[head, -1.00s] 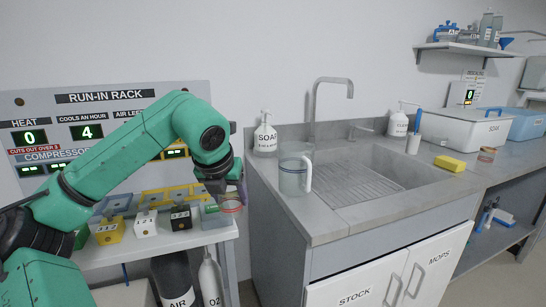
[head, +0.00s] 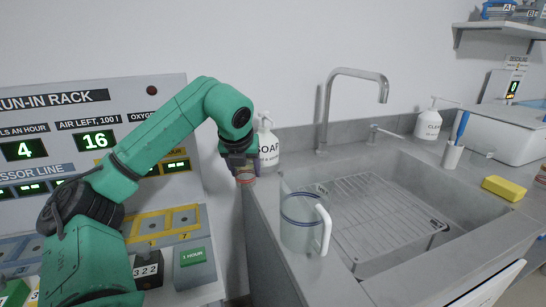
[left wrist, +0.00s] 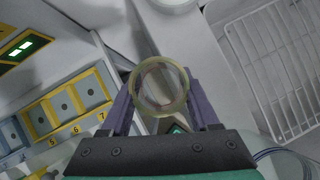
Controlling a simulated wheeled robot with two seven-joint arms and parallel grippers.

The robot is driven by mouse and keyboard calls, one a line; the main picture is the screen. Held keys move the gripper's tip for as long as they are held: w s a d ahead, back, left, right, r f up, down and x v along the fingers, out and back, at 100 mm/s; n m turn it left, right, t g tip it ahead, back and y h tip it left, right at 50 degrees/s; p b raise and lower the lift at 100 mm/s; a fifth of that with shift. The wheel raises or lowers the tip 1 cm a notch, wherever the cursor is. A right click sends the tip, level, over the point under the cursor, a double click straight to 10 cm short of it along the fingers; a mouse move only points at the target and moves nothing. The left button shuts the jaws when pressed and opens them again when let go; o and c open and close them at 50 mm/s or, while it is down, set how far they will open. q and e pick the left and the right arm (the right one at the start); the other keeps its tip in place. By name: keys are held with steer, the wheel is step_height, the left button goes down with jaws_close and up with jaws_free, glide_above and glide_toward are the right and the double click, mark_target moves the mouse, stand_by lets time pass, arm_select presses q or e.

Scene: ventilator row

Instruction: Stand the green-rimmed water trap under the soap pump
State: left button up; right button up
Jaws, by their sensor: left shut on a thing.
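My left gripper (head: 240,168) is shut on a small clear cup, the water trap (head: 246,175), and holds it in the air at the left end of the counter, in front of the soap pump. In the left wrist view the trap (left wrist: 159,88) sits between the two fingers (left wrist: 160,105); its round rim looks pale yellow-green, with a thin reddish line inside. In the head view it shows a reddish band. The white soap pump (head: 267,150) stands upright on the counter's back left corner, its left side partly hidden by my gripper. My right gripper is not in view.
A clear jug (head: 303,222) with a white handle stands on the counter's near left corner. The sink (head: 372,210) with its rack lies to the right, a grey tap (head: 325,110) behind. The run-in rack (head: 110,140) is at left. A yellow sponge (head: 504,188) lies far right.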

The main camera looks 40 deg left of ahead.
arm_select(q)
steer(key=w+p, duration=0.1)
steer(key=w, duration=0.2)
steer(key=w+p, duration=0.1)
steer(key=w, duration=0.3)
steer(key=w+a+p, duration=0.1)
steer(key=w, duration=0.3)
steer(key=shift+w, duration=0.1)
step_height(320, 180, down, 4)
steer(key=shift+w+a+f, duration=0.1)
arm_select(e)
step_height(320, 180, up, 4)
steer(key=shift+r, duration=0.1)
arm_select(q)
steer(key=o, duration=1.3)
steer(key=shift+o, duration=0.2)
steer(key=shift+r, duration=0.25)
steer(key=v, duration=1.2)
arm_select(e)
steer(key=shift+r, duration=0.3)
